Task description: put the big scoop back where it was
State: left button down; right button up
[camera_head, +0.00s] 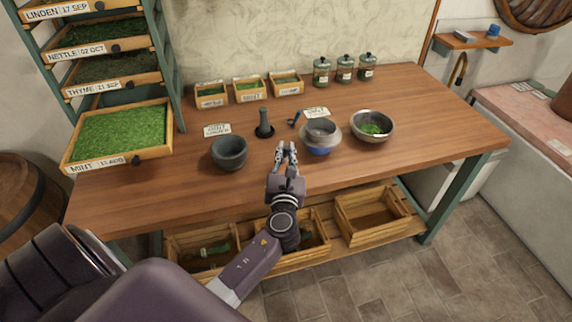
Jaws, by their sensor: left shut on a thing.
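My left gripper (287,151) reaches over the front of the wooden table (420,135), between the dark mortar and the scale. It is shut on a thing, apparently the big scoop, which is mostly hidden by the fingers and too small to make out. My right gripper is out of view.
A dark mortar (229,153), a pestle (264,124), a blue-based scale with a metal pan (320,137) and a steel bowl of green herb (372,127) surround the gripper. Small herb boxes (249,90) and jars (344,69) line the back. The table's right end is clear.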

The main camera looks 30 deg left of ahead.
aim_at(286, 161)
pick_arm(q)
jog(key=shift+f+b, duration=0.5)
jog(key=shift+f, duration=1.65)
jog(key=shift+f, duration=0.25)
jog(key=c, duration=2)
grip_release()
jog(key=shift+r, duration=0.1)
jog(key=shift+r, duration=0.2)
jog(key=shift+s+d+f, duration=0.15)
jog(key=shift+s+d, duration=0.05)
jog(key=shift+s, duration=0.1)
jog(key=b+v, duration=0.2)
jog(key=v, duration=0.9)
jog(key=shift+s+d, duration=0.1)
jog(key=shift+s, duration=0.1)
